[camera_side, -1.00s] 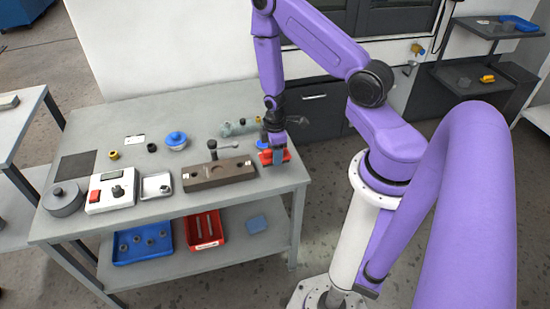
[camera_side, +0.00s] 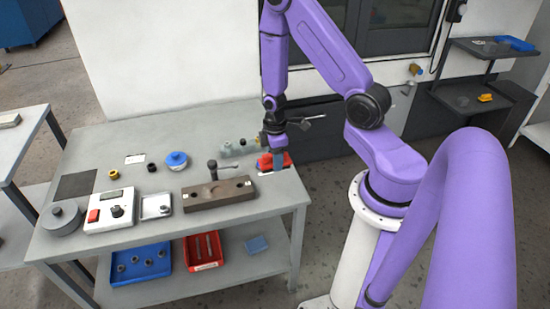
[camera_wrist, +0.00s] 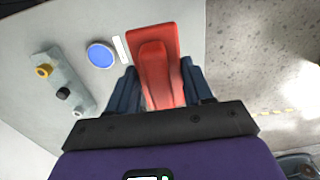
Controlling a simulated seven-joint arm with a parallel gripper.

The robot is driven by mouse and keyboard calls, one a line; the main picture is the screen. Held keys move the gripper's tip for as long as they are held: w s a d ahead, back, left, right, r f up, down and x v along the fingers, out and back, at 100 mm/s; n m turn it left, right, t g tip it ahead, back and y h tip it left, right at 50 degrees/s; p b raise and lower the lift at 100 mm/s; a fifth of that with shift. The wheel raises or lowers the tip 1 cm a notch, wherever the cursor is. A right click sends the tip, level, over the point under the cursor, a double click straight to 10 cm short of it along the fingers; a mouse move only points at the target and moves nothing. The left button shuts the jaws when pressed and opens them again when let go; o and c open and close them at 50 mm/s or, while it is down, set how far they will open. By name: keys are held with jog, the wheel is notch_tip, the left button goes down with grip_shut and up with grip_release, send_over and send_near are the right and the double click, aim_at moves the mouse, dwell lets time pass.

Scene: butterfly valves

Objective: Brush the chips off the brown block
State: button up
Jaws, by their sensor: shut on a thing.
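The brown block (camera_side: 232,195) lies on the grey workbench, with a dark handled clamp or lever standing at its back edge. Small pale patches show at its ends; I cannot tell whether these are chips. My gripper (camera_side: 278,165) is to the right of the block, near the bench's right end. It is shut on a red-handled tool (camera_wrist: 161,65), probably the brush, and the handle shows between both fingers in the wrist view. The tool's bristles are hidden.
A blue round item (camera_side: 176,160), a small metal tray (camera_side: 156,206), a white box with a red switch (camera_side: 108,211) and a round grey part (camera_side: 62,217) stand to the left. A grey fixture (camera_side: 238,148) stands behind the block. The bench's front middle is clear.

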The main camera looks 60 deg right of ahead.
jog(key=w+a+r, duration=0.2)
jog(key=w+a, duration=1.5)
jog(key=w, duration=0.1)
jog(key=shift+w+d+f, duration=0.1)
jog(key=shift+f, duration=1.95)
jog(key=shift+w+d+f, duration=0.1)
jog(key=shift+f, duration=1.9)
jog(key=shift+s+d+f, duration=0.2)
jog(key=shift+f, duration=0.05)
jog(key=shift+c, duration=0.3)
jog(key=shift+s+d, duration=0.3)
jog(key=shift+c, duration=0.4)
jog(key=shift+s+d, duration=0.85)
jog(key=shift+s, duration=0.05)
jog(key=shift+w+a, duration=1.35)
jog(key=shift+a, duration=0.05)
jog(key=shift+s+d, duration=0.1)
jog(key=shift+d, duration=0.45)
jog(key=shift+s+d, duration=1.05)
jog(key=shift+d, duration=0.05)
jog(key=shift+w+a, duration=1.45)
jog(key=shift+a, duration=0.05)
notch_tip(320, 180, up, 8)
jog(key=shift+s+d+r, duration=0.1)
